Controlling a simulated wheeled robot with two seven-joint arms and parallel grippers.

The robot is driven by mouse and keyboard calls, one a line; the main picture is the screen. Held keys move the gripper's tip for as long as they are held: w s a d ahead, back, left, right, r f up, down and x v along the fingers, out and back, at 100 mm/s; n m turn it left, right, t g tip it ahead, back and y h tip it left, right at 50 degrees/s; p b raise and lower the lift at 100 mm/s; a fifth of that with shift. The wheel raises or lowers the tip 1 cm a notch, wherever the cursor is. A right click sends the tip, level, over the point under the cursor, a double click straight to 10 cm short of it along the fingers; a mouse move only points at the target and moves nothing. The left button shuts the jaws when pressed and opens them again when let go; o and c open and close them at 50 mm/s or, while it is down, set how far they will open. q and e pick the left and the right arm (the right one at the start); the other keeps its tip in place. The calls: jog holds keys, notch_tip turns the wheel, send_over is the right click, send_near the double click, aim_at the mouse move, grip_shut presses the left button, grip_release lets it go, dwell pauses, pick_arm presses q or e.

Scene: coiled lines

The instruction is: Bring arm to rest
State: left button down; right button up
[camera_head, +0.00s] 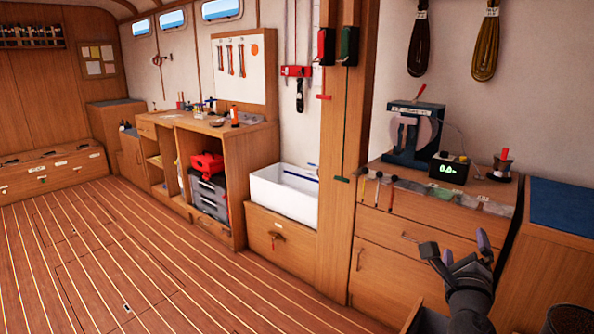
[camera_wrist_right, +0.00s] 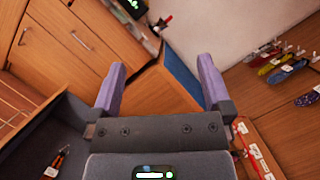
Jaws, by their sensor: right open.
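My right gripper (camera_head: 458,251) is at the lower right of the head view, in front of the wooden drawer cabinet (camera_head: 385,255). Its purple-grey fingers are spread apart with nothing between them, and the right wrist view shows the same open jaws (camera_wrist_right: 160,85). Beyond the fingers in that view is a cabinet with a blue top (camera_wrist_right: 182,75). My left gripper is not in the head view.
An open drawer (camera_wrist_right: 60,125) lies low and left of the gripper in the wrist view, with orange-handled pliers (camera_wrist_right: 58,160) inside. A dark machine (camera_head: 412,135) and a green-lit display box (camera_head: 449,168) stand on the counter. The plank floor (camera_head: 130,260) at left is clear.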

jog(key=w+a+n+t+y, duration=0.1)
jog(key=a+n+y, duration=0.25)
jog(key=n, duration=0.85)
jog(key=a+n+t+y, duration=0.1)
jog(key=a+n+y, duration=0.3)
jog(key=n, duration=0.8)
jog(key=s+d+f+n+g, duration=0.1)
jog(key=s+f+n+g, duration=0.3)
jog(key=f, duration=0.8)
jog(key=s+f+n+g, duration=0.4)
jog(key=f, duration=0.9)
jog(key=s+a+f+g, duration=0.1)
jog(key=s+f+g, duration=0.5)
jog(key=s+f, duration=1.25)
jog(key=s+a+f+g, duration=0.1)
jog(key=s+f+g, duration=0.1)
jog(key=s, duration=1.3)
jog(key=s+a+f+g, duration=0.1)
jog(key=s+g, duration=0.3)
jog(key=s, duration=1.1)
jog(key=shift+s+a+f+g, duration=0.2)
jog(key=shift+s+f+g, duration=0.2)
jog(key=shift+f, duration=0.4)
